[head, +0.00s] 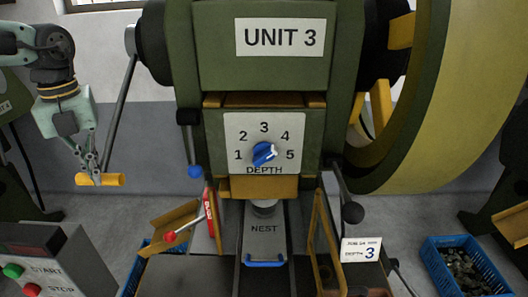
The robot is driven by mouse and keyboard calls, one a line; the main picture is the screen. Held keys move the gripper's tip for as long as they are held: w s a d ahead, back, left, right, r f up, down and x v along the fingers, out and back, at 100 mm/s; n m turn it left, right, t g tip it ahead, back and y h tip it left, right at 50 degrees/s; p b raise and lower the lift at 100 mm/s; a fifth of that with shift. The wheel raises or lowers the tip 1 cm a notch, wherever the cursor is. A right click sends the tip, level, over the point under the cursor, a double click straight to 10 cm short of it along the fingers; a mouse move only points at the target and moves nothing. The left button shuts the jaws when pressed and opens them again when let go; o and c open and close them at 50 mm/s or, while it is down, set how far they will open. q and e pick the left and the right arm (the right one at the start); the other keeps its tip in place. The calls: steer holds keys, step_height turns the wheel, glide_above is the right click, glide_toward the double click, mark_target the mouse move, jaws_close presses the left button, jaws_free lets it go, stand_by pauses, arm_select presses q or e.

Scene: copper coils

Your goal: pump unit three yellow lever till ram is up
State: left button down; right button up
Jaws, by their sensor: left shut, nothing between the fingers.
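Unit 3 (279,38) is a green press in the middle of the head view. Its yellow lever is a long grey rod (121,107) hanging from a pivot at the upper left, with a yellow cylindrical grip (113,180) at its low end. My left gripper (95,175) points down with its fingers shut and empty. Its tips overlap the grip's left part in the picture; I cannot tell whether they touch. A yellow block (258,188) sits under the depth panel, just above a grey round piece (264,208) at the nest (264,229). My right gripper is out of view.
The blue depth knob (264,153) is on the front. A blue-balled lever (194,171), a red-knobbed lever (170,237) and a black-knobbed lever (352,212) stick out nearby. A start/stop box (70,250) is front left. A blue crate (435,262) stands right.

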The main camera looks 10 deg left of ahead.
mark_target(105, 172)
arm_select(q)
steer(key=shift+s+f, duration=0.1)
steer(key=shift+f, duration=0.05)
steer(key=w+f, duration=0.1)
steer(key=f+b, duration=0.1)
steer(key=f, duration=0.1)
steer(key=w+f, duration=0.1)
steer(key=shift+w+a+f+b, duration=0.1)
steer(key=shift+w+f+b, duration=0.05)
steer(key=shift+w+b, duration=0.2)
steer(key=shift+w+f, duration=0.2)
steer(key=shift+f, duration=0.2)
